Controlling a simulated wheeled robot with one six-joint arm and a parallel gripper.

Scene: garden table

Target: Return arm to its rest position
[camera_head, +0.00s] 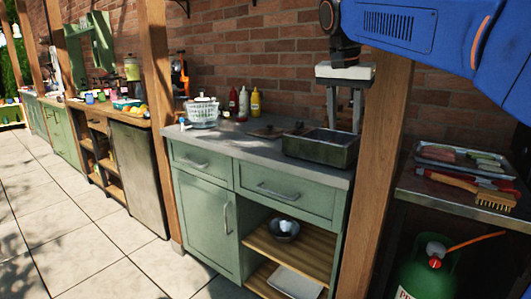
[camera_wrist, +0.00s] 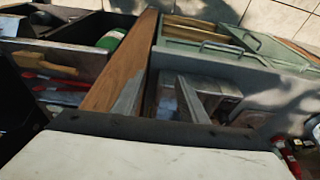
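My gripper (camera_head: 344,128) hangs from my blue arm (camera_head: 415,40) at the upper right of the head view. Its two fingers point down above the dark rectangular pan (camera_head: 318,150) on the counter. The fingers are apart with nothing visible between them. In the wrist view my gripper (camera_wrist: 161,88) also shows two spread fingers. They appear in front of the wooden post and the counter area. Whether the fingertips clear the pan's rim is hard to judge.
A wooden post (camera_head: 378,165) stands close beside my gripper. The grey counter (camera_head: 225,140) holds a white basket (camera_head: 202,110) and sauce bottles (camera_head: 255,102). At right, a metal shelf holds a food tray (camera_head: 458,157) and brush (camera_head: 470,188) above a green gas bottle (camera_head: 425,270). Paved floor (camera_head: 90,235) is clear at left.

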